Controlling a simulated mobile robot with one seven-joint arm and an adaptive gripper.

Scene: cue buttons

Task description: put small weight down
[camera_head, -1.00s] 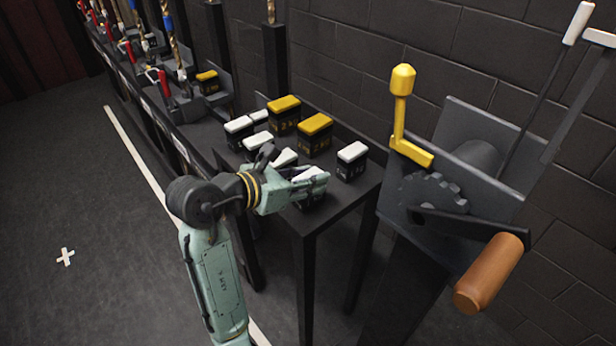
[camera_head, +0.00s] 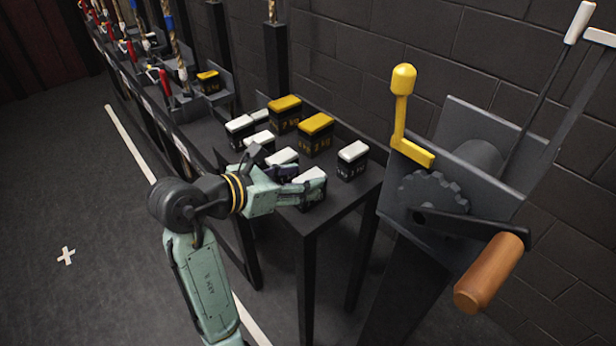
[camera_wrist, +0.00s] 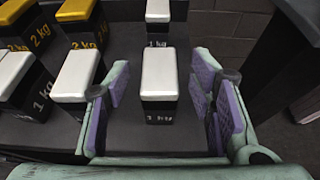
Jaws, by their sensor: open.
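A small white-topped black weight marked 1 kg (camera_wrist: 159,85) stands upright on the dark table (camera_head: 335,208). In the wrist view it is between and a little beyond the open purple-padded fingers of my gripper (camera_wrist: 160,112), with a gap on both sides. In the head view the same weight (camera_head: 310,177) is at the table's near edge, partly hidden by my gripper (camera_head: 300,190). My gripper is open and holds nothing.
Several other white-topped weights (camera_head: 352,160) and two larger yellow-topped 2 kg weights (camera_head: 316,134) stand close by on the table. A winch with a brown handle (camera_head: 490,272) is on the right. A rack of levers (camera_head: 165,85) runs along the back left.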

